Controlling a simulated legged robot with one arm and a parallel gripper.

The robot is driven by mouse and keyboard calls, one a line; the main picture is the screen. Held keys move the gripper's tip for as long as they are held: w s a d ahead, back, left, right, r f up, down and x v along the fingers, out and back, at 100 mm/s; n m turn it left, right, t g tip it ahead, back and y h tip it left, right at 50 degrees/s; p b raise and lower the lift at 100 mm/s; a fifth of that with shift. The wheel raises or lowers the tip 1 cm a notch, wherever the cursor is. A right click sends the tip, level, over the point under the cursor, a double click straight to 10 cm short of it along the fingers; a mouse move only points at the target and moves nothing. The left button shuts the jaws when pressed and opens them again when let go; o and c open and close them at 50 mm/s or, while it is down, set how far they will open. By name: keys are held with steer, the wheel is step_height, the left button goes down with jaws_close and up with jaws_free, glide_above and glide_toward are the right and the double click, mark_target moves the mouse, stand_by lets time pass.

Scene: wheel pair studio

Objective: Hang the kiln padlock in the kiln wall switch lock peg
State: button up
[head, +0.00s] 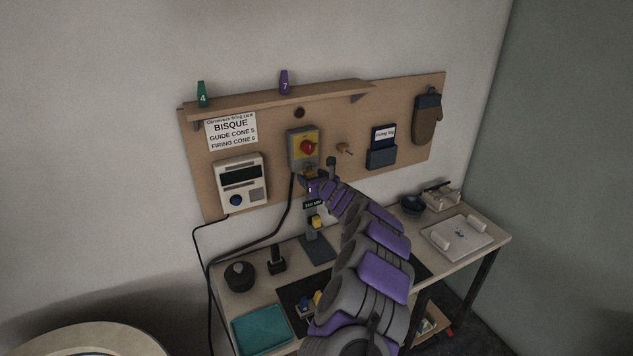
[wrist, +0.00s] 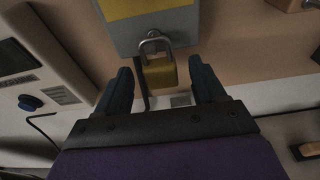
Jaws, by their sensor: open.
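The kiln wall switch (head: 304,148) is a grey box with a yellow plate and red knob on the pegboard; its lower part shows in the wrist view (wrist: 183,24). The padlock (wrist: 159,76) has a brass-yellow body and grey shackle. It is upright just below the switch box, its shackle overlapping the box's lower edge. My gripper (wrist: 160,68) is open, with one dark finger each side of the padlock and visible gaps. In the head view my gripper (head: 314,183) is just under the switch.
A kiln controller (head: 240,183) is left of the switch, with a cable below. A wooden peg (head: 345,149), a blue holder (head: 382,157) and a hanging mitt (head: 427,118) are to the right. A shelf (head: 270,101) runs above. The bench below holds a teal tray (head: 262,330) and stands.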

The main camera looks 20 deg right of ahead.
steer(key=s+r+b, duration=0.3)
steer(key=s+b, duration=0.2)
steer(key=s, duration=1.2)
steer(key=shift+d, duration=0.35)
steer(key=shift+r, duration=0.1)
